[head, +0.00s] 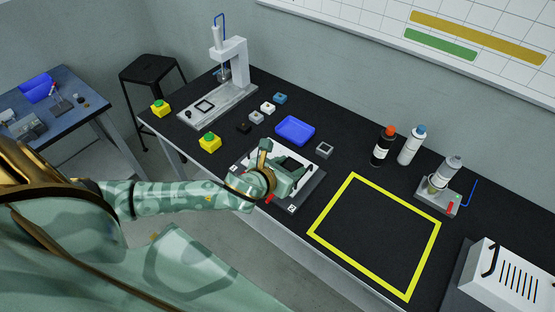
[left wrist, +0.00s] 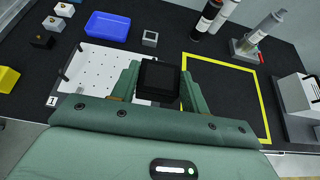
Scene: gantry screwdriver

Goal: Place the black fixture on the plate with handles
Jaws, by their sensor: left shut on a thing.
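My left gripper (head: 286,176) is shut on the black fixture, a small square black block (left wrist: 160,77), which sits between its two green fingers (left wrist: 160,90) in the left wrist view. The plate with handles is a white plate with rows of small holes (left wrist: 98,72); a dark handle (left wrist: 74,60) shows at its left side. In the head view my gripper and hand cover much of this plate. The fixture is over or beside the plate's right part; I cannot tell whether it touches it. My right gripper is not in view.
A blue tray (head: 295,130) and a grey block (head: 325,149) stand behind the plate. Several small blocks and two yellow-green boxes (head: 209,142) are to the left. A yellow-outlined square (head: 327,206) on the right is empty; bottles (head: 383,147) stand behind it.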

